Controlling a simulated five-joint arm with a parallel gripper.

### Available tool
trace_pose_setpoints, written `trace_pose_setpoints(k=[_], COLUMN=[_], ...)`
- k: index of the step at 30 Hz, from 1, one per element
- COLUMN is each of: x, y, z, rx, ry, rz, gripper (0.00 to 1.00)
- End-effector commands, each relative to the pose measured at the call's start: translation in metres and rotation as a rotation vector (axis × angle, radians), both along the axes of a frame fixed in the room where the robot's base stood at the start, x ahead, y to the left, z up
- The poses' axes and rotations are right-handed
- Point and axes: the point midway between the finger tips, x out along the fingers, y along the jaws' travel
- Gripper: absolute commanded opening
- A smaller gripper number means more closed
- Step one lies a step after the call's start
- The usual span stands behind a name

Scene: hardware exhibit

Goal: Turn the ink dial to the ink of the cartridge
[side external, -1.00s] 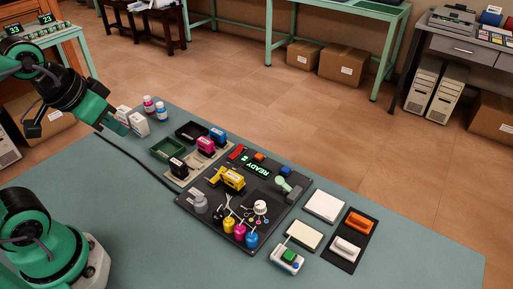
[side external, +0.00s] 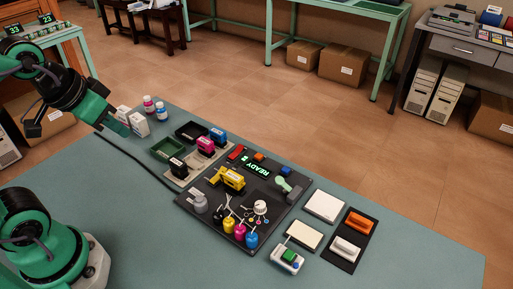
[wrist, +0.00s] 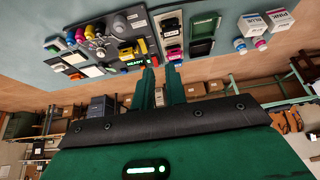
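The ink dial (side external: 261,207) is a small white knob on a dark grey station panel, with coloured dots beside it. Which dot it points at is too small to tell. A yellow cartridge (side external: 232,180) sits in the station to the left of the dial; it also shows in the wrist view (wrist: 141,46). A green display (side external: 259,167) on the panel reads READY with a character after it. My gripper (side external: 118,124) is well away at the upper left, above the table. In the wrist view its two fingers (wrist: 160,88) stand apart with nothing between them.
Magenta (side external: 206,145), black and blue cartridges stand left of and behind the panel, near a green tray (side external: 167,149). White pads and a mat with orange and white pieces lie right. The table's front is clear.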

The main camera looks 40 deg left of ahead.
Motion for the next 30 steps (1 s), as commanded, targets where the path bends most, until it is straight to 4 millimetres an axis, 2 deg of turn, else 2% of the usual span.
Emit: trace_pose_setpoints(k=[1,4,5,14,23,30], x=[0.001,0.003,0.005,0.035,0.079,0.111], y=[0.000,-0.002,-0.003,-0.021,-0.056,-0.090], z=[0.000,0.001,0.001,0.000,-0.011,-0.030], rx=[-0.001,-0.004,-0.004,-0.027,-0.047,-0.051], ry=[0.001,0.007,0.010,0.078,0.176,0.253], rz=[0.000,-0.002,-0.002,-0.019,-0.035,-0.044], gripper=[0.24,0.43,0.47,0.47,0.47,0.47])
